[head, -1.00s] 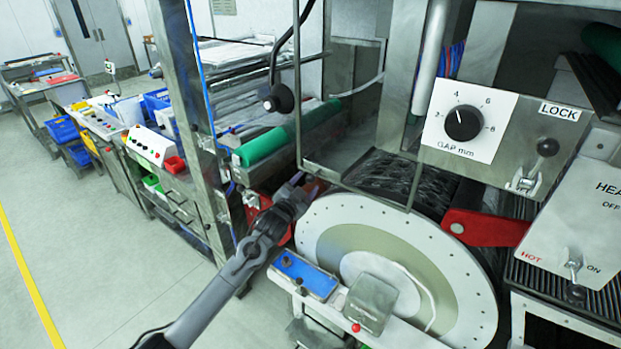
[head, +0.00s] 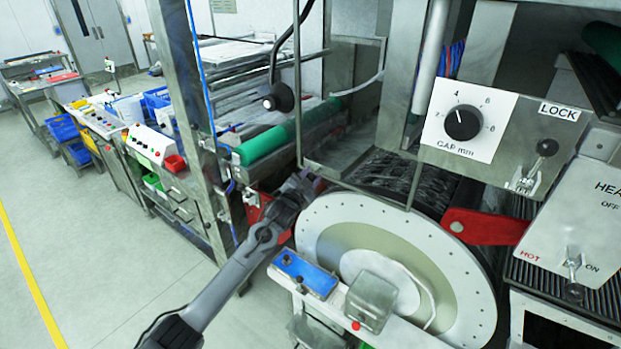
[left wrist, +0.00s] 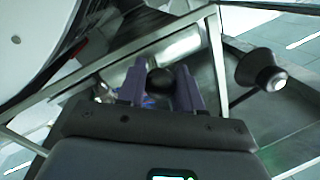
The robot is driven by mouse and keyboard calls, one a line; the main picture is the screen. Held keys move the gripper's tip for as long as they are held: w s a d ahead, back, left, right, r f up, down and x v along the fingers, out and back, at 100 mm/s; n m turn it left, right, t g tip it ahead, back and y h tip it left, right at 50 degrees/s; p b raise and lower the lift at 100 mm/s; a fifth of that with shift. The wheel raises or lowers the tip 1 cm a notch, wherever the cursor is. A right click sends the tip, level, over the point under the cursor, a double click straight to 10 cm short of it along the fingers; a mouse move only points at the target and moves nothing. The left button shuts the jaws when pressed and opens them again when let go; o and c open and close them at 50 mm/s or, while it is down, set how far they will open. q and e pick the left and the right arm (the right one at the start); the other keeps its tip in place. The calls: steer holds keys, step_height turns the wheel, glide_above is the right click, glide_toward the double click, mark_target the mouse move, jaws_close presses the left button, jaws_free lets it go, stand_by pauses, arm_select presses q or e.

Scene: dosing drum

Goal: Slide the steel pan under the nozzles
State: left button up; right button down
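My left gripper (head: 308,186) is at the left rim of the big white disc, below the steel frame. In the left wrist view its two fingers (left wrist: 160,90) stand apart with a dark round knob (left wrist: 160,82) between them. I cannot tell whether they grip the knob or only flank it. Grey steel surfaces (left wrist: 184,48) lie beyond the fingers. I cannot make out for sure which of them is the steel pan. No nozzles can be clearly told. My right gripper is not in view.
The white disc (head: 330,215) and a white ledge with a blue-topped box (head: 305,274) lie right of my left forearm. A black lamp-like head (head: 279,97) hangs above the gripper. A green roller (head: 262,143) is behind. The floor at left is clear.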

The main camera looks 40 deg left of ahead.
arm_select(q)
jaws_close()
steer(key=shift+d, duration=0.6)
steer(key=d+p, duration=0.2)
steer(key=d, duration=1.7)
steer(key=shift+w, duration=0.3)
steer(key=shift+d, duration=0.15)
steer(key=o, duration=0.6)
jaws_free()
steer(key=shift+d, duration=0.1)
steer(key=shift+c, duration=0.2)
